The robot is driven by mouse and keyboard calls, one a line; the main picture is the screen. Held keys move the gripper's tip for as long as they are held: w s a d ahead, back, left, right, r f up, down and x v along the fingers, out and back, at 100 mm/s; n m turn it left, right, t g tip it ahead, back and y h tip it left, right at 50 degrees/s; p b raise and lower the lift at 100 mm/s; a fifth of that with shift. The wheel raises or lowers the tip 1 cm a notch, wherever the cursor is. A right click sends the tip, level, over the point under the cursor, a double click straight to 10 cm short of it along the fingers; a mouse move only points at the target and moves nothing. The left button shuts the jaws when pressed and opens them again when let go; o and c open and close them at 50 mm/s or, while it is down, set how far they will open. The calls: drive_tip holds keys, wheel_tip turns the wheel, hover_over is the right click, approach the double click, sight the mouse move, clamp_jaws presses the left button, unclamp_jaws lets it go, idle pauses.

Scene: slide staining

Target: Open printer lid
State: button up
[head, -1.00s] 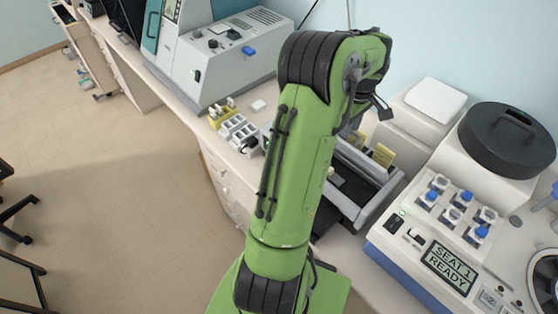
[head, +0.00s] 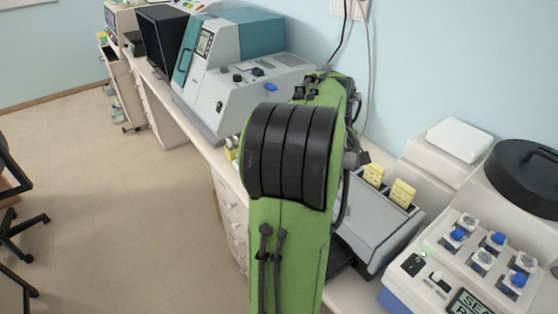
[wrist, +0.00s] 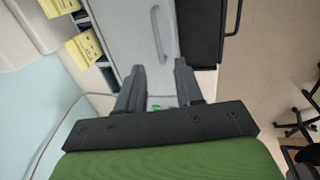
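The printer (head: 378,228) is a grey unit behind and right of my arm in the head view, with a sloping grey front. In the wrist view its grey lid panel (wrist: 125,18) carries a curved light handle (wrist: 157,35). The panel looks lowered, though my arm hides part of it. My gripper (wrist: 158,72) points at this panel, with its two dark fingers apart and nothing between them. The handle lies beyond the fingertips, and I see no contact. The gripper is hidden behind my arm in the head view.
Yellow cards (head: 402,192) stand in slots at the printer's back. A black tray (wrist: 202,35) sits along its front. A staining machine (head: 465,260) with blue-capped pots stands close on the right. A large grey-teal instrument (head: 240,75) stands left. Open floor (head: 130,220) lies left.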

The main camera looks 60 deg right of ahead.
wheel_tip(320, 180, up, 8)
drive_tip(key=a+p, duration=0.2)
drive_tip(key=w+a+n+t, duration=0.1)
drive_tip(key=w+a+t, duration=0.1)
drive_tip(key=w+a, duration=0.5)
drive_tip(key=a+b, duration=0.1)
drive_tip(key=a, duration=0.2)
drive_tip(key=shift+w+f, duration=0.3)
drive_tip(key=shift+w, duration=0.1)
